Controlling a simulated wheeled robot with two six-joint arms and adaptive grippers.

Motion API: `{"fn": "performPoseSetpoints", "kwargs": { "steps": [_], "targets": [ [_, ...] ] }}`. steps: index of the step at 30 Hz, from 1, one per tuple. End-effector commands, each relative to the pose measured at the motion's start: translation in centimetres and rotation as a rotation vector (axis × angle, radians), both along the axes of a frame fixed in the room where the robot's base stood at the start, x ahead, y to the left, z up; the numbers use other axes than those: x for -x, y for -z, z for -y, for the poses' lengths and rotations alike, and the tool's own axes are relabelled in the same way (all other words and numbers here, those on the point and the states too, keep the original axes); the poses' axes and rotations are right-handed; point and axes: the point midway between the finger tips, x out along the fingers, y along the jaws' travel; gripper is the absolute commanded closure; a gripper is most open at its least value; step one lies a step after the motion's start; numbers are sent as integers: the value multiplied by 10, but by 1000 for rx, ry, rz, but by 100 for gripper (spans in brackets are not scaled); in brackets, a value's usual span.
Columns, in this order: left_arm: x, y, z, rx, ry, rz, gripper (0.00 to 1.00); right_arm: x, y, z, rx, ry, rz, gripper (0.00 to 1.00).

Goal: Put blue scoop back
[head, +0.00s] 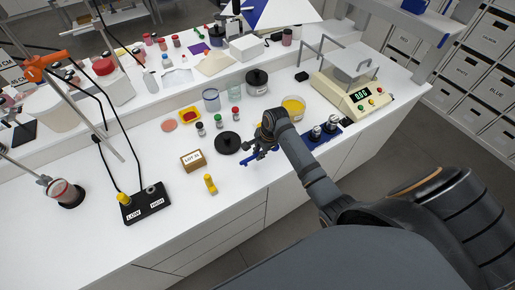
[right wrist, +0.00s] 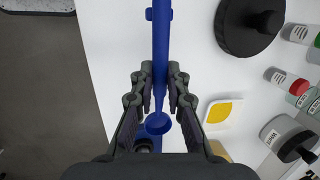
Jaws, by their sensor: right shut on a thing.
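My right gripper (head: 262,145) is shut on the blue scoop (right wrist: 161,45). In the right wrist view its long handle runs up between the fingers and its round bowl shows just below the fingertips. In the head view the scoop (head: 252,158) shows beside the gripper, near the bench's front edge, partly hidden by the gripper. I cannot tell how far it is above the bench. A clear jar with a bluish rim (head: 211,100) stands behind, and a black knobbed lid (head: 228,143) lies left of the gripper. My left gripper is not in view.
A blue tray (head: 321,137) with metal pieces is right of the gripper. A LOT 26 box (head: 193,161) and a yellow object (head: 210,184) are left.

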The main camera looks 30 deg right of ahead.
Motion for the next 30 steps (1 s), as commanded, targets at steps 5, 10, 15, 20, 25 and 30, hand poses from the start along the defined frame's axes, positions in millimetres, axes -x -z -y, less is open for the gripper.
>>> {"fn": "performPoseSetpoints", "kwargs": {
  "steps": [5, 10, 15, 20, 25, 30],
  "targets": [
    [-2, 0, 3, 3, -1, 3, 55, 0, 23, 0, -1, 0, -2, 100],
    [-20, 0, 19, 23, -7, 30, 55, 0, 37, 0, -1, 0, 0, 100],
    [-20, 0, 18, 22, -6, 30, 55, 0, 42, 0, 0, -1, 0, 100],
    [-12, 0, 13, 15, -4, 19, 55, -1, 42, 0, 0, -2, 1, 100],
    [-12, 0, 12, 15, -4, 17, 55, -1, 42, 0, 0, -1, 0, 100],
    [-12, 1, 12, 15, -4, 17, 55, -1, 45, 0, 0, -1, 0, 100]
  ]
}}
